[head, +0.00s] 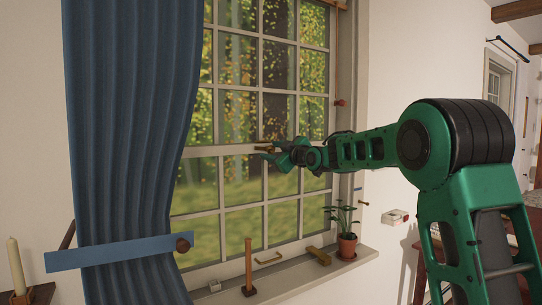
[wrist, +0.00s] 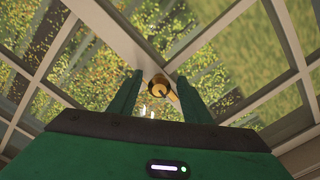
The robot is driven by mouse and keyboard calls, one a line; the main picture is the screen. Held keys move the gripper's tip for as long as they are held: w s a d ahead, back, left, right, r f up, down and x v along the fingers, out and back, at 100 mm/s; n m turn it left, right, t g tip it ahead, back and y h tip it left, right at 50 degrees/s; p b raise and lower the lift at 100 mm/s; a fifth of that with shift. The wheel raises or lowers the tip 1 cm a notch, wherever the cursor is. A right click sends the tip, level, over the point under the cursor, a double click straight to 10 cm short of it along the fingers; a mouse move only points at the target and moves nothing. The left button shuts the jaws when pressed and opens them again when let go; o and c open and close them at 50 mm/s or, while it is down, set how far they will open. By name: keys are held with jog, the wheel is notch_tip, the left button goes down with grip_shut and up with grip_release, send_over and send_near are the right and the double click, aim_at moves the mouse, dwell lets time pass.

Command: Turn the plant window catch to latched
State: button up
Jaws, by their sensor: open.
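The window catch (wrist: 158,88) is a brass-coloured round knob with a short lever on the window's bars, and it shows between my fingers in the wrist view. In the head view the catch (head: 265,149) is a small brown piece on the middle rail, partly hidden by my gripper. My gripper (wrist: 159,76) is open, with one green finger on each side of the catch. I cannot tell whether either finger touches it. In the head view my gripper (head: 272,156) is at the middle rail.
A blue curtain (head: 130,130) hangs left of the window, held by a blue tieback (head: 120,250). The sill holds a potted plant (head: 346,245), a brass block (head: 319,256) and an upright wooden peg (head: 248,265). A candle (head: 17,265) stands at far left.

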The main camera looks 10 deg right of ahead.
jog(key=c, duration=1)
jog(key=shift+c, duration=0.2)
jog(key=shift+m, duration=0.4)
jog(key=m, duration=0.3)
jog(key=shift+f+m, duration=0.1)
jog(key=shift+m, duration=0.2)
jog(key=m, duration=0.4)
jog(key=shift+a+m, duration=0.1)
jog(key=shift+m, duration=0.2)
jog(key=m, duration=0.4)
jog(key=shift+m, duration=1.8)
